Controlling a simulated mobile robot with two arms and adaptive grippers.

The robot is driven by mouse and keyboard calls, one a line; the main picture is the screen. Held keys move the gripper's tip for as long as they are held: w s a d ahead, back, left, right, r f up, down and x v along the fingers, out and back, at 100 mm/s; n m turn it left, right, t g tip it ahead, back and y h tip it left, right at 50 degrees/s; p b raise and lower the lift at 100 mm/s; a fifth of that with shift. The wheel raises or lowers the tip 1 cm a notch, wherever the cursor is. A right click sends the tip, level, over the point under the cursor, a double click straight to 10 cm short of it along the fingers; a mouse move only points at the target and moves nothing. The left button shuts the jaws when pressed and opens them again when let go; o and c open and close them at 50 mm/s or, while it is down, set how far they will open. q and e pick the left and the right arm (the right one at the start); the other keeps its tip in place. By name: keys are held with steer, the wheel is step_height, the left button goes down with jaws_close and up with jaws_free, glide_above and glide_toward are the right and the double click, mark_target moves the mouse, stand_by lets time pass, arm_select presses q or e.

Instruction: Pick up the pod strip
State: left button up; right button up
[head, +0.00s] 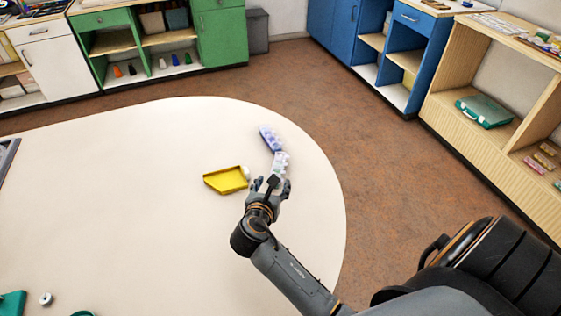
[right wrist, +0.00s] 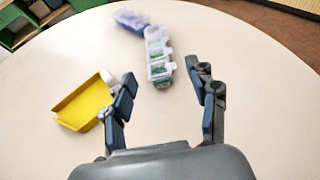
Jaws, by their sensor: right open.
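The pod strip (head: 281,160) looks like a row of clear, lidded pods on the pale round table, just beyond my right gripper (head: 273,184). A blue-violet part (head: 270,138) lies at its far end; I cannot tell whether it belongs to the same strip. In the right wrist view, the clear pods (right wrist: 158,55) show green contents, and the blue part (right wrist: 130,19) is blurred. My right gripper (right wrist: 165,82) is open and empty, its fingers either side of the near end's line, the strip ahead of them. My left gripper is not in view.
A shallow yellow tray (head: 226,180) lies left of my right gripper; it is close to the left finger in the wrist view (right wrist: 82,103). A white ring (head: 46,299) and green pieces (head: 12,303) lie at the lower left. The table's left middle is clear.

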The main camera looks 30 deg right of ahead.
mark_target(278, 166)
steer(key=shift+w+a, duration=0.15)
steer(key=shift+w, duration=0.05)
steer(key=x, duration=0.7)
steer(key=shift+b, duration=0.35)
steer(key=shift+w+d+f, duration=0.2)
steer(key=shift+w+d, duration=0.1)
steer(key=shift+d, duration=0.05)
steer(key=x, duration=0.5)
steer(key=shift+w+r, duration=0.15)
steer(key=shift+r, duration=0.05)
arm_select(q)
steer(key=shift+s+a+f, duration=0.1)
steer(key=shift+s+f, duration=0.3)
steer(key=shift+f, duration=0.25)
arm_select(e)
steer(key=shift+c, duration=0.4)
arm_select(q)
steer(key=shift+s+a, duration=0.1)
arm_select(e)
steer(key=c, duration=1)
